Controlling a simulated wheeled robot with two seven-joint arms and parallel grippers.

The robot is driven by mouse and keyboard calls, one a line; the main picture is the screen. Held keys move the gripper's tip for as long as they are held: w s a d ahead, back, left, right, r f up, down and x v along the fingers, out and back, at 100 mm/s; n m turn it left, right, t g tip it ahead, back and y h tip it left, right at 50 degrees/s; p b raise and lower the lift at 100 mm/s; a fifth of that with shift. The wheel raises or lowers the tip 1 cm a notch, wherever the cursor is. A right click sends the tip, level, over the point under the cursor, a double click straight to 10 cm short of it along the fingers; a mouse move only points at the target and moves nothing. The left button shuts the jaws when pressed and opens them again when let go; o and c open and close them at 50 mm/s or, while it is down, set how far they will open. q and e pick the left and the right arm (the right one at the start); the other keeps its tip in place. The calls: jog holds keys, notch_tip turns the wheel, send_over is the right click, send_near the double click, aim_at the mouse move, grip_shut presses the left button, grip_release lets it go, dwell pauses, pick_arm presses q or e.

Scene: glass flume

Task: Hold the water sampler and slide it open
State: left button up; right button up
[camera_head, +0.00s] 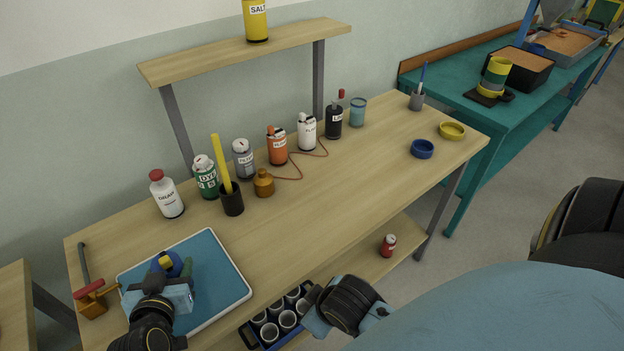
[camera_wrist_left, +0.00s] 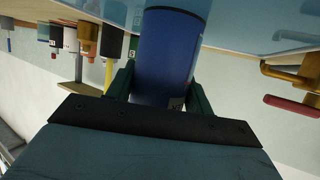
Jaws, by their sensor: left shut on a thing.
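The water sampler (camera_head: 163,260) is a short blue cylinder with a yellow part on its end, over the blue-topped tray on the bench. My left gripper (camera_head: 174,275) is shut on it from the front. In the left wrist view the blue cylinder (camera_wrist_left: 170,50) sits between my two dark green fingers, one on each side. The far end of the cylinder is cut off there. My right gripper (camera_head: 325,310) is low in front of the bench edge, away from the sampler. Its fingers are not clear.
The blue tray (camera_head: 225,270) has bare room to the right. Several bottles and a black cup (camera_head: 231,200) stand behind. A crate of cups (camera_head: 262,335) is below the bench edge, and a red can (camera_head: 388,245) stands on the lower shelf.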

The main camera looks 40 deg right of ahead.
pick_arm(q)
jog(key=shift+s+a+f, duration=0.1)
jog(key=shift+s+f, duration=0.15)
jog(key=shift+f, duration=0.3)
jog(key=o, duration=0.8)
jog(key=shift+o, duration=1.2)
jog(key=shift+w+r, duration=0.1)
jog(key=shift+w, duration=0.05)
jog(key=shift+o, duration=0.4)
jog(key=shift+r, duration=0.15)
